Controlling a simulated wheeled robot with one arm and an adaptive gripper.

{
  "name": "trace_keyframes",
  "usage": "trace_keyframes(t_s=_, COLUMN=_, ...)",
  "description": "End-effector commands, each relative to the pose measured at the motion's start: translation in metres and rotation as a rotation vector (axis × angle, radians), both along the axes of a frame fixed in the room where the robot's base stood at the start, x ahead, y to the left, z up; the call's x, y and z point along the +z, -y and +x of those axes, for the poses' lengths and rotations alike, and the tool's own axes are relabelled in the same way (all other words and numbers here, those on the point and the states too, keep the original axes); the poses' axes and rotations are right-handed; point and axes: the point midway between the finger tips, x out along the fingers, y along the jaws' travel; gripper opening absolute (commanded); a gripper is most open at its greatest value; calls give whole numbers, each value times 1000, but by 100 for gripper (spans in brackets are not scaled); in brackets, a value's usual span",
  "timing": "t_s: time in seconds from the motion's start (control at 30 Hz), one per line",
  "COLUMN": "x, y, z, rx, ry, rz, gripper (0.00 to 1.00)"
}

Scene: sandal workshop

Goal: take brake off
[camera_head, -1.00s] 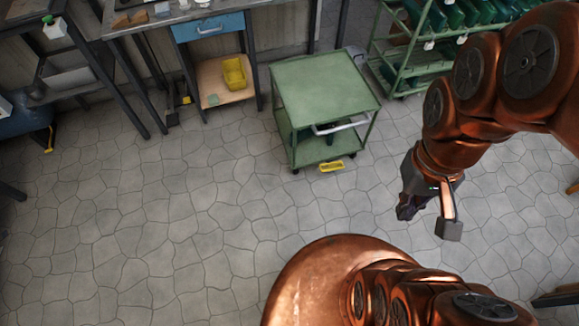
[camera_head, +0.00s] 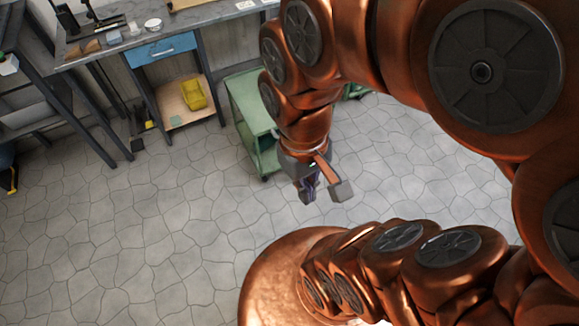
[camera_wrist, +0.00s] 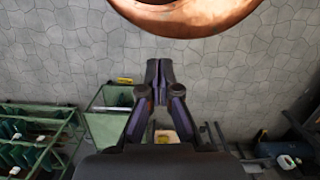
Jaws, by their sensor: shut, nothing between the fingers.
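The green cart (camera_head: 250,100) stands at the top middle of the head view, partly hidden behind my arm. It also shows in the wrist view (camera_wrist: 105,127), left of the fingers. A small yellow piece (camera_wrist: 124,81) shows at the cart's edge near the floor in the wrist view. It looks like the brake pedal, but it is too small to be sure. In the head view my arm hides it. My gripper (camera_head: 307,197) hangs in front of the cart, above the floor and apart from it. Its fingers (camera_wrist: 159,65) are shut and empty.
A workbench with a blue drawer (camera_head: 160,50) stands at the upper left. A yellow bin (camera_head: 194,95) sits on its lower shelf. A green rack (camera_wrist: 35,140) with several items stands beside the cart in the wrist view. The tiled floor (camera_head: 130,220) in front is clear.

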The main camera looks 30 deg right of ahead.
Motion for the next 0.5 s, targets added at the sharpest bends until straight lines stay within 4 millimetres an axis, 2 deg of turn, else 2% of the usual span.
trace_keyframes(t_s=0.17, x=-17, y=9, z=17, rx=-18, ry=16, rz=-21, gripper=0)
trace_keyframes(t_s=0.27, x=-38, y=24, z=43, rx=-40, ry=51, rz=-52, gripper=0)
trace_keyframes(t_s=0.5, x=-103, y=78, z=125, rx=-96, ry=162, rz=-145, gripper=0)
